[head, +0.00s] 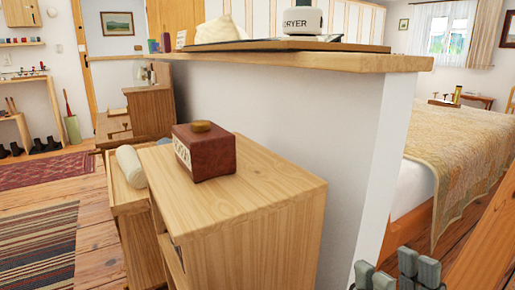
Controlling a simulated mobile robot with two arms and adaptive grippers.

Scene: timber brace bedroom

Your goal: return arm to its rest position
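My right gripper (396,272) shows at the bottom edge of the head view, right of centre. Only its grey fingertips are in the picture, with a gap between them and nothing seen in the gap. It is in front of the foot of the white partition wall (362,150), to the right of the wooden cabinet (255,205). The rest of my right arm is out of the picture. My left gripper and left arm are not in view.
A dark red box (205,155) with a round wooden knob stands on the cabinet. A rolled cream cloth (130,165) lies left of it. The wall's wooden ledge (300,60) holds a white dryer box (302,20). A bed (450,150) stands right. Striped rug (40,250) floor is open at left.

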